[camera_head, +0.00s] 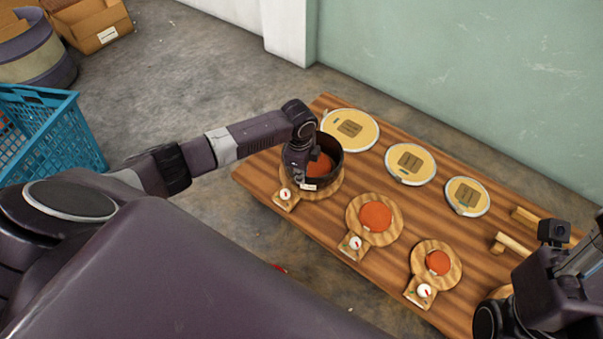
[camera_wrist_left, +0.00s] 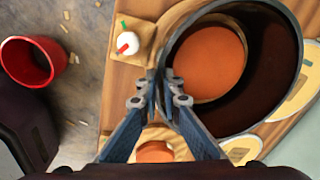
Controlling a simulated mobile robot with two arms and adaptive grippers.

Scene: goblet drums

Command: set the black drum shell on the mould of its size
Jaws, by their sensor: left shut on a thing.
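The black drum shell (camera_head: 335,151) is over the leftmost round wooden mould (camera_head: 331,192), whose orange disc shows through the shell's opening. My left gripper (camera_head: 301,168) is shut on the shell's near wall. In the left wrist view its fingertips (camera_wrist_left: 168,84) pinch the rim of the shell (camera_wrist_left: 272,65), with the orange disc (camera_wrist_left: 207,61) inside the ring. I cannot tell whether the shell touches the mould or hangs above it. The middle mould (camera_head: 375,216) and the smallest mould (camera_head: 438,262) are bare. My right gripper (camera_head: 553,232) is at the lower right, its fingers unclear.
Three cream labelled discs (camera_head: 410,164) lie along the table's wall side. Wooden pieces (camera_head: 512,243) lie near my right arm. Each of the three moulds has a dial (camera_head: 355,243) at its front. A red cup (camera_wrist_left: 30,62) stands on the floor. A blue crate (camera_head: 40,130) is far left.

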